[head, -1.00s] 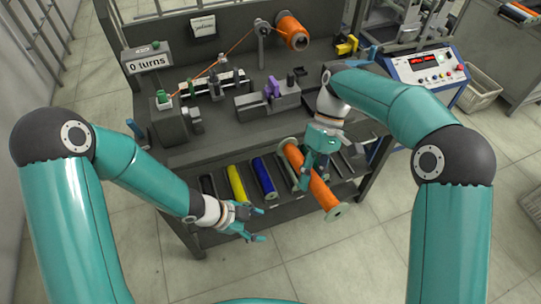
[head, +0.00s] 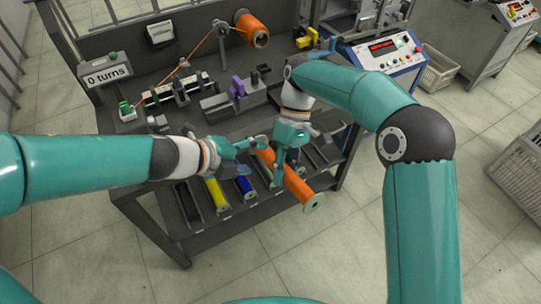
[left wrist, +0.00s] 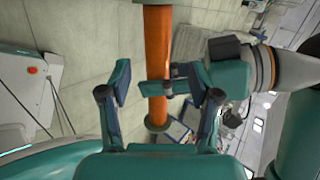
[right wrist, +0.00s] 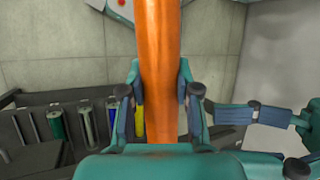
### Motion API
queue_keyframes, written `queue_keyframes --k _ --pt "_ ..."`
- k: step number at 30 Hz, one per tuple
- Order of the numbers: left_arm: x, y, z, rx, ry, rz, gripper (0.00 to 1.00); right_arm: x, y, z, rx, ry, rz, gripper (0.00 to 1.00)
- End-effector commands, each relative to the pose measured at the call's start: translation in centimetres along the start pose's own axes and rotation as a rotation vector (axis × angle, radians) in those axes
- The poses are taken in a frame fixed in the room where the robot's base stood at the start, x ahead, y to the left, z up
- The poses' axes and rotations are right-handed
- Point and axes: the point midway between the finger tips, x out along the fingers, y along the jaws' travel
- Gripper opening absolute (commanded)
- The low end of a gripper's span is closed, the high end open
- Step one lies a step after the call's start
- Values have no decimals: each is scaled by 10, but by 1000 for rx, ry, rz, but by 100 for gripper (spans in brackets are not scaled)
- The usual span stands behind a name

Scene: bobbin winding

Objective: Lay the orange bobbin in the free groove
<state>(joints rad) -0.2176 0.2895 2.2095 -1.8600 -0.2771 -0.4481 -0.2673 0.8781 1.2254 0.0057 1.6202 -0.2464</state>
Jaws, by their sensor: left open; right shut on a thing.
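The orange bobbin (head: 293,182) hangs tilted above the front rack, its near flange toward the lower right. My right gripper (head: 285,160) is shut around its middle; the bobbin also fills the right wrist view (right wrist: 160,60). My left gripper (head: 252,155) is open beside the bobbin's upper-left end. In the left wrist view the bobbin (left wrist: 157,50) shows between and beyond the left fingers, apparently not gripped by them. In the rack, the leftmost groove (head: 188,203) looks dark and empty. Grooves right of the blue bobbin are partly hidden by the right gripper and orange bobbin.
The rack (head: 205,240) holds a yellow bobbin (head: 217,194) and a blue bobbin (head: 246,187). Above it stands the winding bench with an orange supply spool (head: 252,30), a purple part (head: 237,87) and a control box (head: 385,55). The floor in front is clear.

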Motion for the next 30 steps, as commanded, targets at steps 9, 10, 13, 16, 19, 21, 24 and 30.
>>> queue_keyframes --k 9,10,13,16,19,21,24,30 --pt "47 2 -1 -4 3 5 63 0 0 0 0 0 0 0" --pt "52 1 -1 -3 3 4 63 0 0 0 0 0 0 0" --pt "65 2 -1 -3 3 5 63 0 0 0 0 0 0 0" --pt "78 2 -1 -2 2 5 63 0 0 0 0 0 0 0" --pt "88 1 -1 -2 1 4 63 0 0 0 0 0 0 0" --pt "93 1 0 -2 1 4 63 0 0 0 0 0 0 0" --pt "96 1 0 -1 0 3 63 0 0 0 0 0 0 0" --pt "97 1 0 -1 0 3 63 0 0 0 0 0 0 0"
